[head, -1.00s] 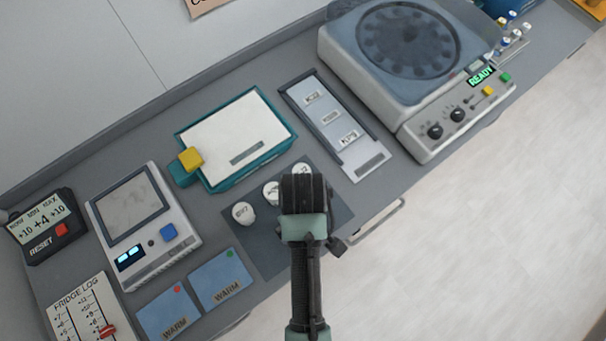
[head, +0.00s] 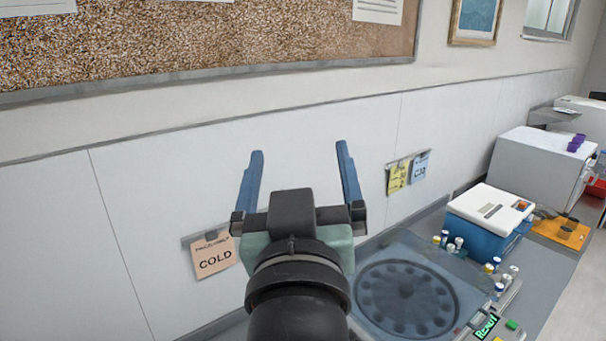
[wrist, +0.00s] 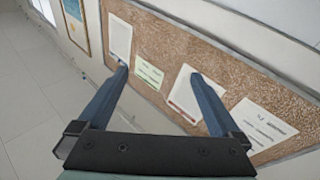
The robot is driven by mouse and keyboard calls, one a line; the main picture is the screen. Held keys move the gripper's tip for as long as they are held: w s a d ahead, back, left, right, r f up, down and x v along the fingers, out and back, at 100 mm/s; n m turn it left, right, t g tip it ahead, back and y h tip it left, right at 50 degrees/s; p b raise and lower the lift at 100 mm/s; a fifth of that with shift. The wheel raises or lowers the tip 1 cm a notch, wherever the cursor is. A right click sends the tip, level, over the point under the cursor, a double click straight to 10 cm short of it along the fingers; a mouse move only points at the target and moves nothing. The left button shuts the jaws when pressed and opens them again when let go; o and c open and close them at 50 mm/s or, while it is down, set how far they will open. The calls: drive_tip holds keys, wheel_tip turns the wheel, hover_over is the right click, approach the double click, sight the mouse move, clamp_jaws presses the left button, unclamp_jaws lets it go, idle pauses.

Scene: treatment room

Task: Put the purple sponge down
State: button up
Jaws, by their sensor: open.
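My gripper (head: 300,150) is open and raised in front of the wall in the head view, with its two blue fingers spread and pointing up. Nothing is between the fingers. In the wrist view my gripper (wrist: 160,75) is also open and empty, with a cork board beyond it. I cannot make out a purple sponge in either view. Small purple items (head: 575,143) sit on a white box-shaped unit at the far right of the head view; they are too small to identify.
The round-chambered machine (head: 405,300) stands on the counter at lower right. Beyond it are a blue and white cooler (head: 490,220), small vials (head: 448,243), an orange mat (head: 562,233) and the white unit (head: 535,170).

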drive_tip(key=s+r+m+t, duration=0.1)
drive_tip(key=s+r+t, duration=0.2)
drive_tip(key=s+r, duration=0.2)
drive_tip(key=s+r+t, duration=0.3)
drive_tip(key=s+r, duration=0.2)
drive_tip(key=r, duration=0.6)
drive_tip(key=shift+s+d+m+t, duration=0.15)
drive_tip(key=shift+s+m+t, duration=0.1)
drive_tip(key=shift+m+t, duration=0.15)
drive_tip(key=shift+r, duration=0.1)
